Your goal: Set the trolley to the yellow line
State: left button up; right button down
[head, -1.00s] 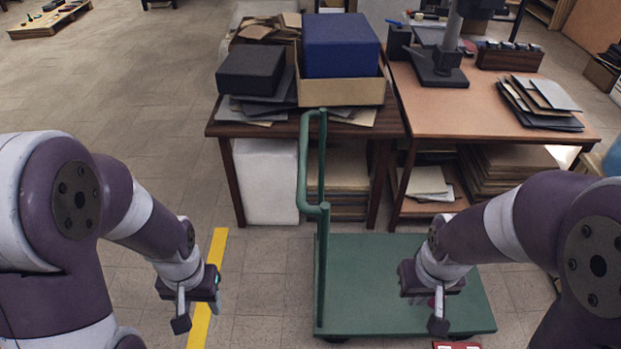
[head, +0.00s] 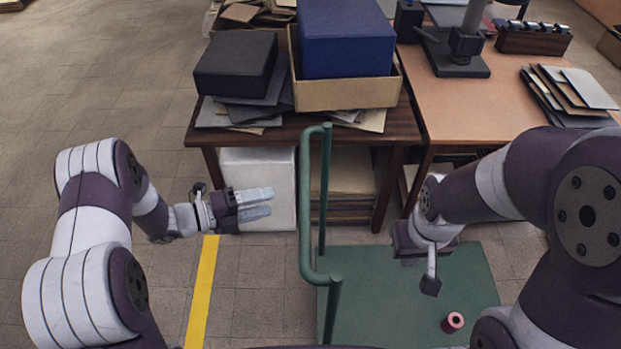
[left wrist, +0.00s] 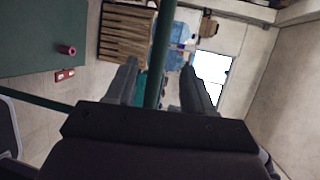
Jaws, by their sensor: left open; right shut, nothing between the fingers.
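The green trolley has a flat deck (head: 390,290) and a tubular push handle (head: 306,215) standing at its left side. The yellow line (head: 203,285) runs along the floor to the left of the trolley, with bare tiles between them. My left gripper (head: 268,203) is open and points right at the handle, a little short of it in the head view. In the left wrist view a green handle tube (left wrist: 160,50) shows between the open fingers (left wrist: 158,85); whether they touch it is unclear. My right gripper (head: 430,285) is shut and empty above the deck.
A small pink spool (head: 453,322) rests on the deck. Behind the handle stands a dark wooden table (head: 200,134) with a blue box (head: 345,38) and a black box (head: 236,65). A workbench (head: 470,105) stands at the right. The floor at left is clear.

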aim_at(309, 190)
pick_arm(q)
jog(key=p+x, duration=0.1)
jog(key=x, duration=1)
jog(key=shift+w+d+p, duration=0.1)
jog(key=shift+d+p, duration=0.2)
jog(key=shift+d, duration=0.05)
jog(key=shift+w+d+f, duration=0.15)
jog(key=shift+w+d, duration=0.1)
jog(key=shift+d, duration=0.15)
grip_shut()
